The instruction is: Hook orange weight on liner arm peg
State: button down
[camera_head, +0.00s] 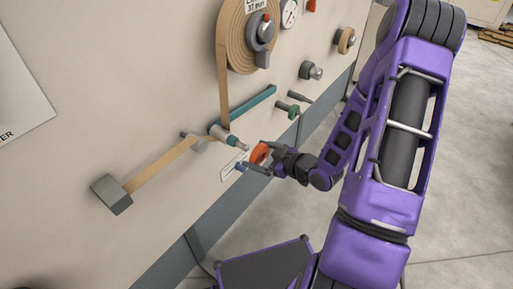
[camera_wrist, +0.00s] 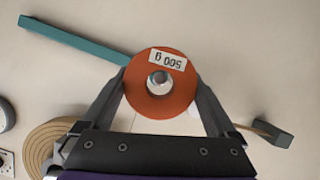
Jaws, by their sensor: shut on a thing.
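The orange weight (camera_head: 260,153) is a ring with a central hole, held in my gripper (camera_head: 257,160) in front of the wall panel. In the wrist view the weight (camera_wrist: 143,92) faces the camera, with a "500 g" label reading upside down. The two fingers of my gripper (camera_wrist: 160,95) close on its sides. A metal end shows in or behind its hole; I cannot tell whether it passes through. The teal liner arm (camera_head: 252,103) slopes on the panel, and also shows in the wrist view (camera_wrist: 75,40). A grey peg (camera_head: 229,138) projects near its lower end, just left of the weight.
A tan strip (camera_head: 160,166) runs from a grey block (camera_head: 111,194) to the rollers. A large tan roll (camera_head: 235,45) hangs above. Open floor lies right of the panel.

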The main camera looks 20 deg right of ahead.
aim_at(238, 144)
jog(key=shift+w+a, duration=0.25)
jog(key=shift+w, duration=0.05)
jog(key=shift+w+a+p, duration=0.15)
jog(key=shift+w+a, duration=0.5)
jog(key=shift+w, duration=0.2)
jog(key=shift+w+a+p, duration=0.15)
jog(key=shift+w+a, duration=0.45)
jog(key=shift+w, duration=0.3)
jog(key=shift+w+a+p, duration=0.15)
jog(key=shift+w+a, duration=0.5)
jog(key=shift+w, duration=0.2)
jog(key=shift+w+a+f+b, duration=0.15)
jog(key=shift+w+f+b, duration=0.1)
jog(key=shift+b, duration=0.1)
jog(key=shift+r, duration=0.1)
